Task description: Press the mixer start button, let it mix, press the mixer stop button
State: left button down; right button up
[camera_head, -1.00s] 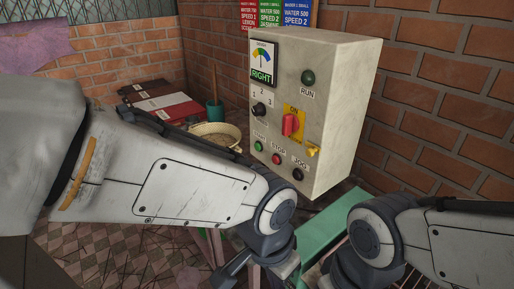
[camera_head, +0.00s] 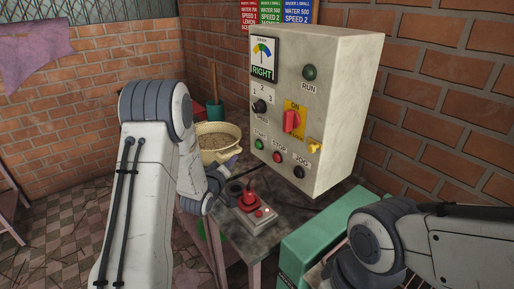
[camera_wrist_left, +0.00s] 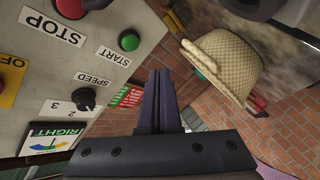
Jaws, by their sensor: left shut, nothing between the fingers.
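The control box (camera_head: 345,110) on the brick wall carries a green START button (camera_head: 259,144), a red STOP button (camera_head: 277,157) and a black JOG button (camera_head: 298,172). The RUN lamp (camera_head: 310,72) looks dark green. My left gripper (camera_head: 232,163) is shut and empty, below and left of START, apart from the panel. In the left wrist view its closed fingers (camera_wrist_left: 160,95) are beside the START button (camera_wrist_left: 129,40); the STOP button (camera_wrist_left: 70,8) is at the top edge. My right arm comes in at lower right, and its gripper fingers are out of view.
A cream bowl (camera_head: 228,133) of brown material stands behind my left gripper. A small box with a red knob (camera_head: 250,197) sits on the dark table (camera_head: 225,222) below the panel. A green machine part (camera_head: 310,238) stands near my right arm. A red switch (camera_head: 291,121) reads ON.

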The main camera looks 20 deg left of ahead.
aim_at(258, 145)
pick_arm(q)
jog(key=shift+a+n+t, duration=0.4)
jog(key=shift+a, duration=0.65)
jog(key=shift+d, duration=0.1)
jog(key=w+d, duration=0.5)
jog(key=w, duration=0.2)
jog(key=shift+d, duration=0.15)
dwell(1.5)
jog(key=shift+w+d, duration=0.25)
jog(key=shift+w, duration=0.05)
